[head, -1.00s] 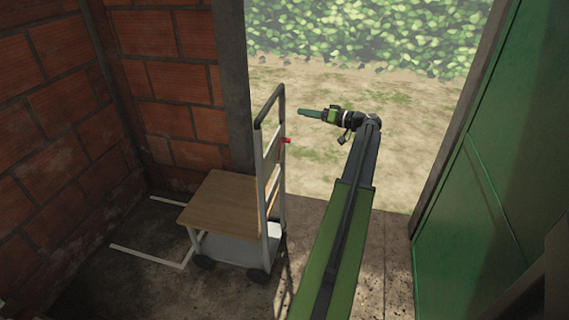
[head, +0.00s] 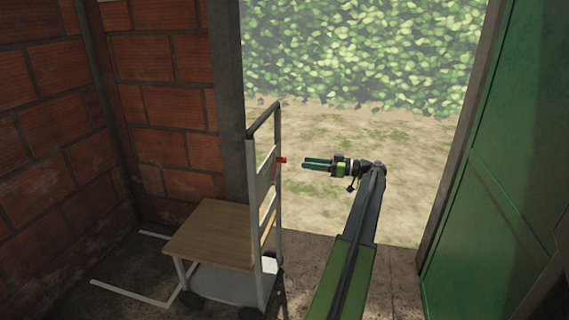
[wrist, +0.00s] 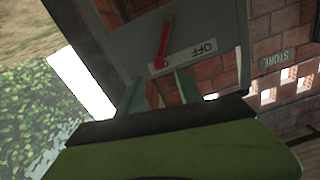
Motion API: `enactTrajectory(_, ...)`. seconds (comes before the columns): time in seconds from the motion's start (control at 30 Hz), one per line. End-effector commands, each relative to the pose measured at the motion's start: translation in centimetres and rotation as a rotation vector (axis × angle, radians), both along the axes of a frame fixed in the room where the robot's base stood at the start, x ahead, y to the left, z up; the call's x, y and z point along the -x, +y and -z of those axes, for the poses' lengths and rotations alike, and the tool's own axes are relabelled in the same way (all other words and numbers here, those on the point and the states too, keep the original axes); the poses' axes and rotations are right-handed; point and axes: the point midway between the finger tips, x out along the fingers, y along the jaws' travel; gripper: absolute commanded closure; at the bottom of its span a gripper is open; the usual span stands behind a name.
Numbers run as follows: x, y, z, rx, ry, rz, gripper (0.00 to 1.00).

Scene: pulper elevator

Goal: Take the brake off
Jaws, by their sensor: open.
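A red brake lever (head: 281,160) sticks out from the panel on that frame. In the wrist view the red lever (wrist: 164,42) stands on a grey panel, with its lower end beside a white label (wrist: 205,48) reading OFF, which appears upside down. My gripper (head: 305,163) is just right of the lever at about its height in the head view, with two fingers apart and pointing left. In the wrist view my open gripper (wrist: 160,88) has nothing between its fingertips and the lever lies beyond them.
A brick wall (head: 160,90) is on the left and a green door (head: 510,170) on the right. White lines (head: 130,292) mark the floor left of the trolley. Outside the doorway is open ground (head: 390,140). The wrist view shows a STORE sign (wrist: 280,59) on brick.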

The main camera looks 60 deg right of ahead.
Motion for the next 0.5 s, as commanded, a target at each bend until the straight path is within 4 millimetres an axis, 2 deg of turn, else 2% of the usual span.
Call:
enactTrajectory(0.03, -1.4, 0.6, 0.0, 0.000, 0.000, -0.002, 0.57)
enactTrajectory(0.23, -5.8, 2.0, 0.0, -0.001, 0.000, -0.001, 0.57)
enactTrajectory(0.4, -8.3, 2.7, 0.0, -0.001, 0.000, 0.000, 0.57)
enactTrajectory(0.5, -8.9, 2.9, 0.0, -0.001, 0.000, 0.001, 0.57)
